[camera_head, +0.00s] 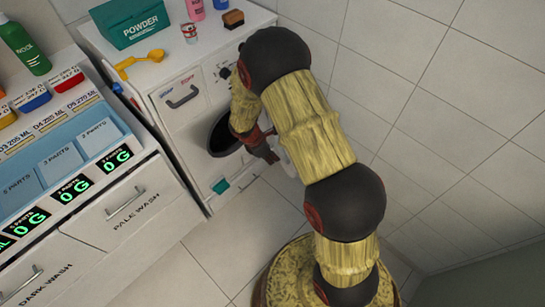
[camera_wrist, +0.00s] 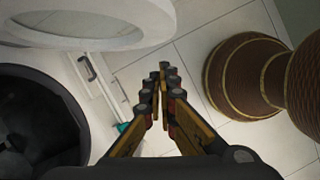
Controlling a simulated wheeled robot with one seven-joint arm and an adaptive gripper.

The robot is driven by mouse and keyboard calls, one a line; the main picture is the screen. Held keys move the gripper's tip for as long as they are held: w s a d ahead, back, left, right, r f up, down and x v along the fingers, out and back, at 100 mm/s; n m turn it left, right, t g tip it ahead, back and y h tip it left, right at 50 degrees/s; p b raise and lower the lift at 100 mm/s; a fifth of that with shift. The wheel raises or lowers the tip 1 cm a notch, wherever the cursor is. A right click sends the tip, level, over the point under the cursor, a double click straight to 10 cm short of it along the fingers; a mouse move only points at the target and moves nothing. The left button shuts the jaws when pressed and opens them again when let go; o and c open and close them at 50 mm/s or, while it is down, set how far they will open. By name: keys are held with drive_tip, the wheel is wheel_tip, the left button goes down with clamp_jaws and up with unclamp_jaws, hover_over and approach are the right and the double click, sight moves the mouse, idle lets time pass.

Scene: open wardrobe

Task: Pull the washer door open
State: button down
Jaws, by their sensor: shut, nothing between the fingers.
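The white washer (camera_head: 185,115) stands at the upper middle in the head view, with its dark round drum opening (camera_head: 222,137) partly hidden by my arm. The drum opening also shows at the left of the wrist view (camera_wrist: 30,112). The washer door, a pale round ring (camera_wrist: 95,38), stands swung out from the opening at the top of the wrist view. A small pale part of the door (camera_head: 287,163) shows beside my gripper in the head view. My gripper (camera_wrist: 165,72) is shut and empty, its fingertips between the drum side and the open floor, apart from the door ring in the picture.
A teal powder box (camera_head: 130,22), a can (camera_head: 189,33) and a yellow scoop (camera_head: 140,62) are on the washer top. A cabinet with wash drawers (camera_head: 130,205) stands to the left. A tiled wall (camera_head: 440,100) is at right. Tiled floor (camera_head: 225,245) is clear in front.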

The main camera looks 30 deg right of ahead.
drive_tip(key=d+f+b, duration=0.3)
drive_tip(key=d+f, duration=0.2)
drive_tip(key=d, duration=0.1)
drive_tip(key=shift+s+d+f, duration=0.15)
drive_tip(key=shift+s+f, duration=0.15)
drive_tip(key=shift+s, duration=0.05)
drive_tip(key=d+n+t+p, duration=0.1)
drive_tip(key=d+n, duration=0.3)
drive_tip(key=d, duration=1.1)
drive_tip(key=shift+d+n+t, duration=0.15)
drive_tip(key=shift+n+t, duration=0.15)
drive_tip(key=shift+t, duration=0.1)
